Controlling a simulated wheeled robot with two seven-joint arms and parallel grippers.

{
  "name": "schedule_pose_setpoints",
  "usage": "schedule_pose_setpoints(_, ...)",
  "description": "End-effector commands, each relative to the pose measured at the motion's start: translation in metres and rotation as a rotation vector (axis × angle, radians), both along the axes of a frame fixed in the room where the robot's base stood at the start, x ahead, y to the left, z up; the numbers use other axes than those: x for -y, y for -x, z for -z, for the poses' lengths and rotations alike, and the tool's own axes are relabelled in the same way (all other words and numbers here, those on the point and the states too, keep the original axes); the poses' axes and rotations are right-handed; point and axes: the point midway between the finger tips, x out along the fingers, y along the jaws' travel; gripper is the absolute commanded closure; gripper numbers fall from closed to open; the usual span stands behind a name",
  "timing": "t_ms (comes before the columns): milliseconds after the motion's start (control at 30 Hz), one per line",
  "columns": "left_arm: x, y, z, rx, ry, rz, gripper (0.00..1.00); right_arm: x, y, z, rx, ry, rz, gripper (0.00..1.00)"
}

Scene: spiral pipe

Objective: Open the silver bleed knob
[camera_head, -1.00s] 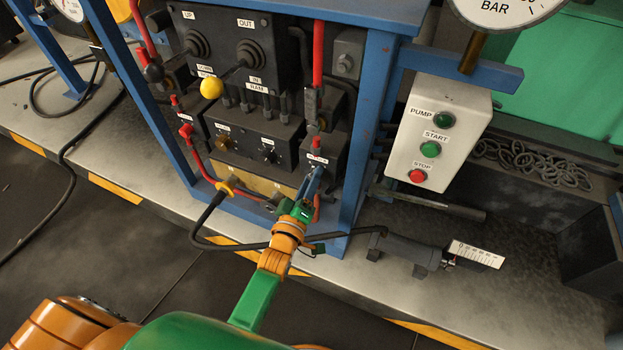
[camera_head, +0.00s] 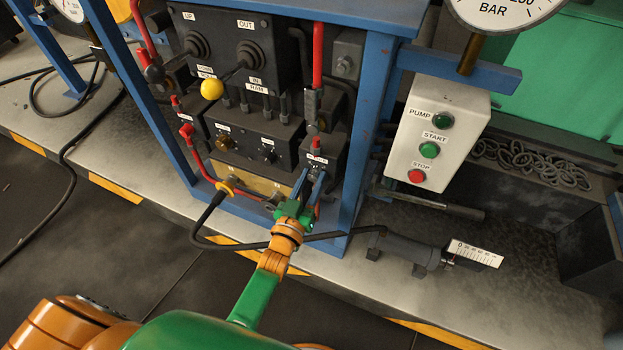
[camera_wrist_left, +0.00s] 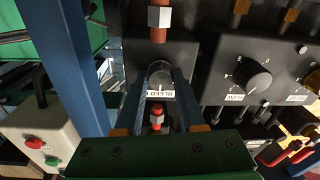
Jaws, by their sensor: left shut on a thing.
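The silver bleed knob (camera_wrist_left: 160,73) is a round metallic knob on the front of a dark block, just above a white BLEED label (camera_wrist_left: 160,94) that reads upside down in the left wrist view. My left gripper (camera_wrist_left: 160,82) has one blue finger on each side of the knob and is shut on it. In the head view my left gripper (camera_head: 310,182) reaches the lower right block of the panel, and its fingers hide the knob there. My right gripper is not in view.
A blue frame post (camera_head: 366,130) stands close to the right of the gripper. A red-tipped fitting (camera_wrist_left: 156,115) shows between the fingers. A black panel with a knob (camera_wrist_left: 252,76) is beside the block. A white pump box (camera_head: 440,135) stands right of the post.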

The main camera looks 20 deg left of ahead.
Motion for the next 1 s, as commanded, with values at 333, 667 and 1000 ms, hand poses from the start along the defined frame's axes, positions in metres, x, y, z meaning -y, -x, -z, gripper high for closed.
schedule_pose_setpoints(333, -0.0002, 0.0004, 0.0023, 0.028, -0.322, 0.000, 1.00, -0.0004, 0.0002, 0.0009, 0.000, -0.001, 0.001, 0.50)
schedule_pose_setpoints(667, -0.0002, 0.0004, 0.0026, 0.056, -0.577, 0.001, 1.00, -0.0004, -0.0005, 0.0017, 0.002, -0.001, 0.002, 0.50)
schedule_pose_setpoints(1000, -0.0003, 0.0004, 0.0027, 0.071, -0.722, 0.001, 1.00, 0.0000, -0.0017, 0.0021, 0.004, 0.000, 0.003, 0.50)
